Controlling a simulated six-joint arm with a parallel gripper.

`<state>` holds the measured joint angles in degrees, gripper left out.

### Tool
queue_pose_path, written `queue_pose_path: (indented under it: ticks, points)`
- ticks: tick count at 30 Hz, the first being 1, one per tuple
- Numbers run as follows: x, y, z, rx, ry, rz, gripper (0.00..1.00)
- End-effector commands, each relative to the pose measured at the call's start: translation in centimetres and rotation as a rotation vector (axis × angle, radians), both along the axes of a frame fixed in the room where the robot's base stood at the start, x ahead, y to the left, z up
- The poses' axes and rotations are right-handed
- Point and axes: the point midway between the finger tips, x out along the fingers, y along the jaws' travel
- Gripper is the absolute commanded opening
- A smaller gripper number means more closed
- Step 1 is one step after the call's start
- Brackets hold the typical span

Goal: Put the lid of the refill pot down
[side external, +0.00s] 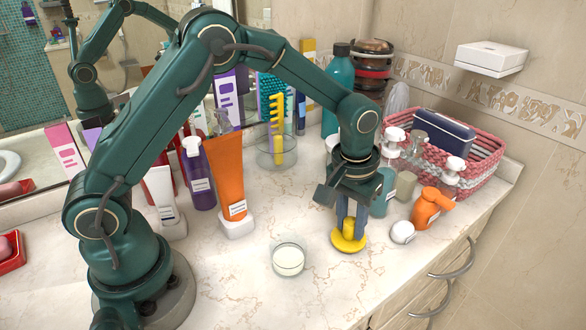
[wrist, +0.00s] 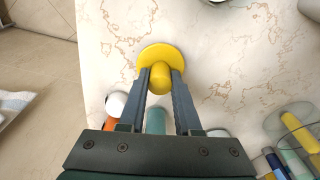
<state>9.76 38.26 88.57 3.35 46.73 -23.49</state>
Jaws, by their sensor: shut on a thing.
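The yellow lid (side external: 349,240) is a round disc with an upright knob. My gripper (side external: 350,226) points down and is shut on the knob, with the disc below the fingertips. In the wrist view the lid (wrist: 160,60) shows between the two fingers of my gripper (wrist: 160,78). I cannot tell whether the disc touches the counter. The refill pot (side external: 288,260) is a small clear glass with pale contents. It stands open on the counter to the left of the lid in the side view. Only a sliver of a round rim shows at the wrist view's top edge.
An orange tube (side external: 230,170) stands at the left. The marble counter (side external: 240,290) is clear around the pot.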

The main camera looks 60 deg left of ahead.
Motion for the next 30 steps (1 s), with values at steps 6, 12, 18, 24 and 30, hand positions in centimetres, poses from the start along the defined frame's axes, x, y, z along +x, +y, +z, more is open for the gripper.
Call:
queue_pose_path:
  ticks: [6,12,18,24,30]
  points:
    - [0.0,0.0,-0.1,0.000,-0.001,0.000,0.00]
    - [0.0,0.0,-0.4,0.000,0.000,0.000,0.40]
    - [0.0,0.0,-0.4,0.000,0.000,0.000,0.62]
    - [0.0,0.0,-0.2,0.000,-0.001,0.000,0.62]
    - [-0.1,0.0,2.0,-0.001,-0.006,-0.001,0.62]
